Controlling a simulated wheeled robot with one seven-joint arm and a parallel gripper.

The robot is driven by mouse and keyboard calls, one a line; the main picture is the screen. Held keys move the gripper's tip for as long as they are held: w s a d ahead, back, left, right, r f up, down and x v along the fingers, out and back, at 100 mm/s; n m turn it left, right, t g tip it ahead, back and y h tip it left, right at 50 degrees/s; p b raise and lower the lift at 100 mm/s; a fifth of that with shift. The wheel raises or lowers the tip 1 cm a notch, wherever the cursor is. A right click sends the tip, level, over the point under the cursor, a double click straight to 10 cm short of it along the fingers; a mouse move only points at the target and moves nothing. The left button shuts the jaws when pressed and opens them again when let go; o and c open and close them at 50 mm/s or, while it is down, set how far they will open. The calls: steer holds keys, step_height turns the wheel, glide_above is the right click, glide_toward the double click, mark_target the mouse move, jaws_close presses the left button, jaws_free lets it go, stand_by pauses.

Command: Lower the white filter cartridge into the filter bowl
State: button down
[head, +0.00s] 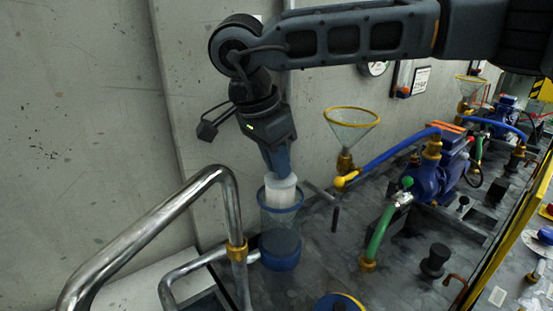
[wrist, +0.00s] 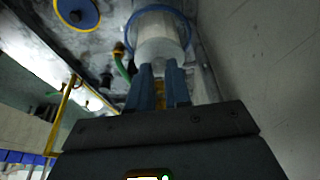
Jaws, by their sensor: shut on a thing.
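The white filter cartridge (head: 280,190) is upright, its lower part within the mouth of the filter bowl (head: 280,224). The bowl is clear with a blue rim and a blue base, and stands on the dark bench. My gripper (head: 277,172) is above the bowl, shut on the cartridge's top. In the wrist view, my gripper's two blue fingers (wrist: 159,75) hold the cartridge (wrist: 158,48), and the bowl's blue rim (wrist: 187,27) surrounds it. I cannot tell how deep the cartridge's lower end reaches.
A bent steel pipe (head: 165,228) stands close to the bowl's left. A wire-rimmed funnel (head: 350,128) on a brass fitting is to the right. A blue pump (head: 430,180) and a green hose (head: 378,232) stand farther right. A blue and yellow disc (head: 340,302) lies in front.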

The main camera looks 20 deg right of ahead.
mark_target(277, 193)
steer(key=shift+f+b, duration=2.5)
steer(key=shift+f, duration=1.05)
steer(key=c, duration=1)
jaws_free()
steer(key=shift+c, duration=1.1)
steer(key=shift+r+p, duration=3.3)
steer(key=shift+r, duration=2.75)
steer(key=shift+s, duration=0.1)
